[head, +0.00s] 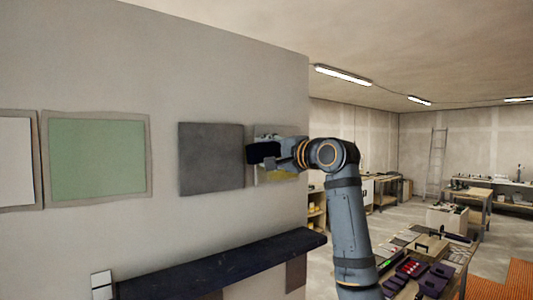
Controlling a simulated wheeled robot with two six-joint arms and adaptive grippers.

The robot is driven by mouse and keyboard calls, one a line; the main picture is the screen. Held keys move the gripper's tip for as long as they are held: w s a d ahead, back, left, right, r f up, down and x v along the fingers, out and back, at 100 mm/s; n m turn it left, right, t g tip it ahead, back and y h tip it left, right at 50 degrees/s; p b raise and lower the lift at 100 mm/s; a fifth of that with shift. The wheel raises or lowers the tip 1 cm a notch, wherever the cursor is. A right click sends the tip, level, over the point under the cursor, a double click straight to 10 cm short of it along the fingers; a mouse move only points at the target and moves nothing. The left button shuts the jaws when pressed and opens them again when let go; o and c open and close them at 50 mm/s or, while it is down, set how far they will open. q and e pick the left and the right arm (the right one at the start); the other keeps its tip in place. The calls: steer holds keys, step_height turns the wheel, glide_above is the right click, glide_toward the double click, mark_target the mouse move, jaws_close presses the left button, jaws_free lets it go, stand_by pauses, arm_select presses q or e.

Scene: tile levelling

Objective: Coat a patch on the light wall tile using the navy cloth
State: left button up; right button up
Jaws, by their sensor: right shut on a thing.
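My right gripper (285,153) is shut on the navy cloth (263,152), a small, very dark bundle. It is in front of the rightmost wall panel (264,130), near the wall's right edge. That panel is mostly hidden; a greyish strip shows above the gripper and a yellowish patch (277,176) below. I cannot tell whether the cloth touches it. A pale, near-white tile (15,160) is on the wall at the far left, cut by the picture edge. It is well apart from the cloth. My left gripper is not in view.
A pale green panel (97,160) and a dark grey panel (211,157) hang between the white tile and my gripper. A dark shelf (225,262) juts out below. The wall ends just right of my gripper. Workbenches (480,196) stand in the room behind.

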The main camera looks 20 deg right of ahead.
mark_target(277, 152)
steer(key=d, duration=0.1)
steer(key=w+d, duration=0.1)
steer(key=shift+d+p, duration=0.3)
steer(key=shift+d, duration=0.05)
steer(key=shift+w+d+f, duration=0.15)
steer(key=shift+d, duration=0.25)
steer(key=w+d+r, duration=0.2)
steer(key=w+d, duration=0.1)
steer(key=d, duration=0.6)
steer(key=shift+w+d+r, duration=0.25)
steer(key=shift+d, duration=0.1)
stand_by(0.5)
steer(key=shift+a, duration=0.1)
